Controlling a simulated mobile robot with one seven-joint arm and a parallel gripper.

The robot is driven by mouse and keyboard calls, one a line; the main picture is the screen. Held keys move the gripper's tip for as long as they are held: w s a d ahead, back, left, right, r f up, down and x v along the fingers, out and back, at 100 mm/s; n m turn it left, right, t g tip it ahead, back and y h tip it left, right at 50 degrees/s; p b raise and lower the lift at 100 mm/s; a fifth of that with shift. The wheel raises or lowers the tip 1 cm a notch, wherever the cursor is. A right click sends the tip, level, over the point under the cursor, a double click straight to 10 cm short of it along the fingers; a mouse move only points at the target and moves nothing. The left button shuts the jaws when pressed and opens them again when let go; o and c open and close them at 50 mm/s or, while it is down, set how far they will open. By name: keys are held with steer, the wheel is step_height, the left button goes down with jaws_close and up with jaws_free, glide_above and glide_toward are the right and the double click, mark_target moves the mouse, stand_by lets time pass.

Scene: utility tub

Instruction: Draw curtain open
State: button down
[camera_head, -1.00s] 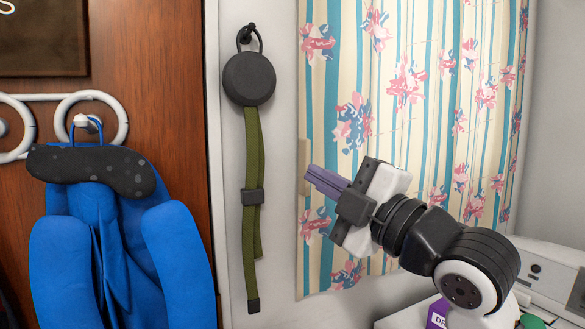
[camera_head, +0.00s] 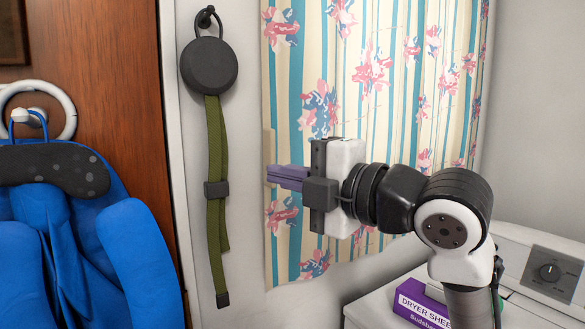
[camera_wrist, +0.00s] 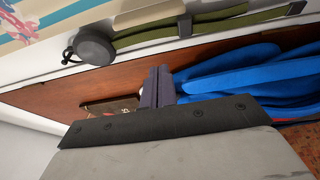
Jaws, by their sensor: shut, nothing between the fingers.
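The curtain (camera_head: 400,70) is cream with blue stripes and pink and blue flowers, and hangs against the white wall at the right of the head view. A corner of it shows at the top left of the wrist view (camera_wrist: 40,18). My gripper (camera_head: 270,174) is in front of the curtain's left edge, its purple fingers together and pointing left. In the wrist view my fingers (camera_wrist: 158,80) are closed with nothing between them. I cannot tell whether they touch the curtain. My wrist and arm hide part of the curtain's lower middle.
A dark round disc (camera_head: 209,66) with a green strap (camera_head: 216,180) hangs left of the curtain. Blue cloth (camera_head: 100,230) hangs on a wooden door (camera_head: 120,60) at far left. A purple dryer sheet box (camera_head: 422,305) and a white appliance (camera_head: 525,250) stand below right.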

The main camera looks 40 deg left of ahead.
steer(key=a+p, duration=0.3)
steer(key=a, duration=0.5)
steer(key=w+d, duration=0.1)
steer(key=w, duration=0.1)
steer(key=w+d+p, duration=0.1)
steer(key=w, duration=0.1)
steer(key=shift+d, duration=0.2)
steer(key=shift+w, duration=0.15)
